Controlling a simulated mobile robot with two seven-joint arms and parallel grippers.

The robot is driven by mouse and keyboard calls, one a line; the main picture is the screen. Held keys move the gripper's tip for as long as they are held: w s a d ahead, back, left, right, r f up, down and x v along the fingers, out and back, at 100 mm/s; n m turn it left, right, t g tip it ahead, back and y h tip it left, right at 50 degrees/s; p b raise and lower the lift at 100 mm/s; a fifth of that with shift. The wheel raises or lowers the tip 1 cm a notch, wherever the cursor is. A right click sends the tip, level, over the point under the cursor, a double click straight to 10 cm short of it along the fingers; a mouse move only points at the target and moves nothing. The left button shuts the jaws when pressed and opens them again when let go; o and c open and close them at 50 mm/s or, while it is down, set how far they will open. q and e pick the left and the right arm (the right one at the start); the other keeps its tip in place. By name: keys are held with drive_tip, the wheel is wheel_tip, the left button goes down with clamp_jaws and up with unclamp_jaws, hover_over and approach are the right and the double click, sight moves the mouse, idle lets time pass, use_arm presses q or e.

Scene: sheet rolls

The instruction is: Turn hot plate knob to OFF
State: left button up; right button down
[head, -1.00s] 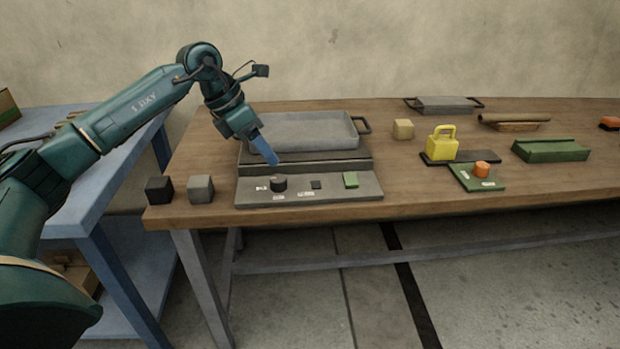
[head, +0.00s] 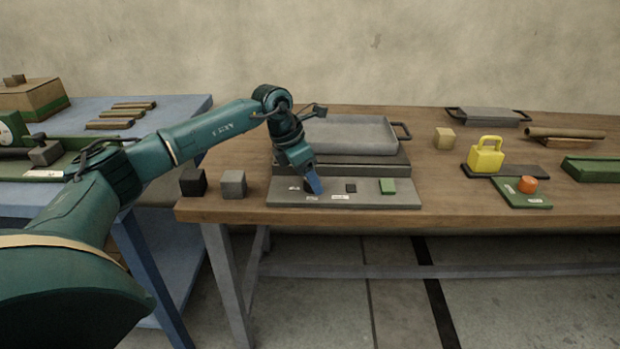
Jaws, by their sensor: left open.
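The hot plate (head: 400,166) stands on the wooden table with a grey pan (head: 348,133) on top. The black knob (head: 307,188) is at the panel's left part, mostly hidden by my left gripper. My left gripper (head: 315,187) is open, its blue fingers pointing down at the knob. I cannot tell whether the fingers touch it. The knob's setting cannot be read. My right gripper is not in view.
A black cube (head: 193,182) and a grey cube (head: 232,184) sit left of the panel. A yellow padlock-shaped block (head: 485,156), a green plate with an orange knob (head: 527,184) and a tan cube (head: 444,138) stand to the right. A blue table (head: 185,112) is at left.

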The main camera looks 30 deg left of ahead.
use_arm(q)
drive_tip(key=shift+w+f, duration=0.1)
drive_tip(key=shift+f, duration=0.2)
drive_tip(key=shift+d, duration=0.1)
drive_tip(key=shift+c, duration=0.6)
drive_tip(key=c, duration=0.9)
drive_tip(key=shift+o, duration=0.2)
drive_tip(key=shift+r, duration=0.1)
